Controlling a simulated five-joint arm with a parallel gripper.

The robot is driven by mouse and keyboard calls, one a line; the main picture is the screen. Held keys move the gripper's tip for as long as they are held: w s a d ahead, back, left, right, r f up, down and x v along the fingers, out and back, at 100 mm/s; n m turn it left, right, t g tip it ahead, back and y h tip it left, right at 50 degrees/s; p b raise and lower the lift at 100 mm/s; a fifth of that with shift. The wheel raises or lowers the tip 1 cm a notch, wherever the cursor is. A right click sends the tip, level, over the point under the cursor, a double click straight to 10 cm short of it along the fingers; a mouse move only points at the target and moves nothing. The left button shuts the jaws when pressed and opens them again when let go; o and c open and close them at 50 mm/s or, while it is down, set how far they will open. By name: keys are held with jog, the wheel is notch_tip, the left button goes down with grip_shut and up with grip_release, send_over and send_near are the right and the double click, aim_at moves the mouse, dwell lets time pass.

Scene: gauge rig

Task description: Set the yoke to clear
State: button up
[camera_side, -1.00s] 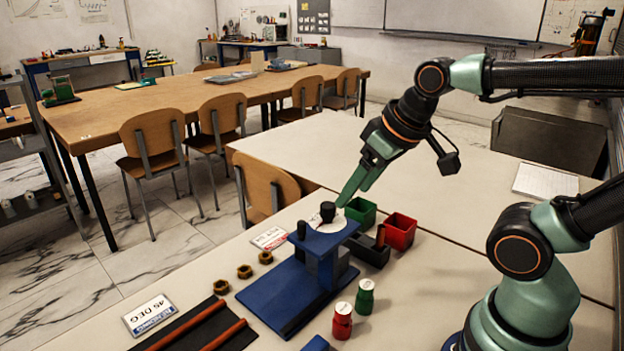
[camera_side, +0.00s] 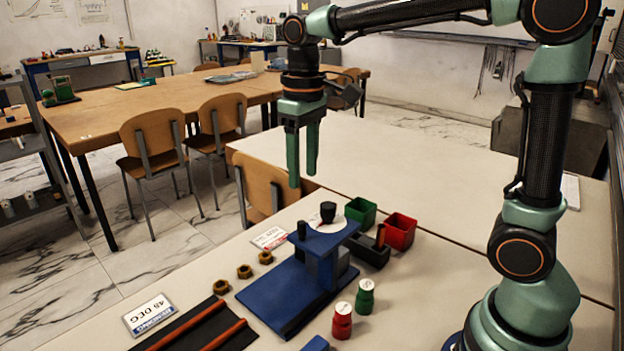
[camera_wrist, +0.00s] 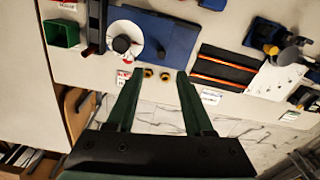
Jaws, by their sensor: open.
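A blue gauge rig (camera_side: 290,297) stands on the near table. Its raised plate (camera_side: 334,240) carries a white round dial (camera_side: 317,219) with a black knob (camera_side: 327,210) on it and a short black post (camera_side: 302,231) beside it. I cannot tell which part is the yoke. In the wrist view the dial (camera_wrist: 125,22) and knob (camera_wrist: 121,44) lie up and left of my fingertips. My gripper (camera_side: 302,178) hangs pointing down above the table's far-left edge, higher than the rig and apart from it. In the wrist view my gripper (camera_wrist: 160,74) is open and empty.
Green (camera_side: 361,211) and red (camera_side: 400,231) bins stand behind the rig. Red (camera_side: 342,321) and green (camera_side: 365,297) bottles stand right of its base. Brass nuts (camera_side: 244,271), a "45 DEG" card (camera_side: 150,314) and dark strips lie left.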

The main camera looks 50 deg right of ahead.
aim_at(302, 222)
jog(key=f, duration=1.2)
jog(key=shift+w+a+f, duration=0.1)
jog(key=shift+w+f, duration=0.05)
jog(key=shift+w, duration=0.05)
grip_shut()
dwell(1.1)
